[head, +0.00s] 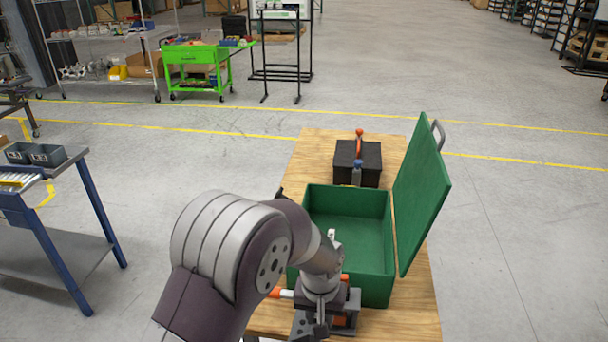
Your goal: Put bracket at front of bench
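The wooden bench (415,318) stands at the centre right. My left arm comes in from the lower left, and its gripper (322,324) points down over the bench's front part, before the green box. Its fingers are mostly hidden by my own wrist, so I cannot tell whether they hold anything. A dark part with orange bits (345,318) shows under and beside the gripper, partly covered; I cannot tell whether it is a bracket. A black block (343,162) with an orange-handled clamp sits at the bench's back. My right gripper is not in view.
An open green box (374,250) stands mid-bench, its lid (424,195) raised along the right side. An orange and white handle (281,292) sticks out left of my wrist. A blue-legged table (85,195) stands left. A green cart (196,58) is far behind. Open floor surrounds the bench.

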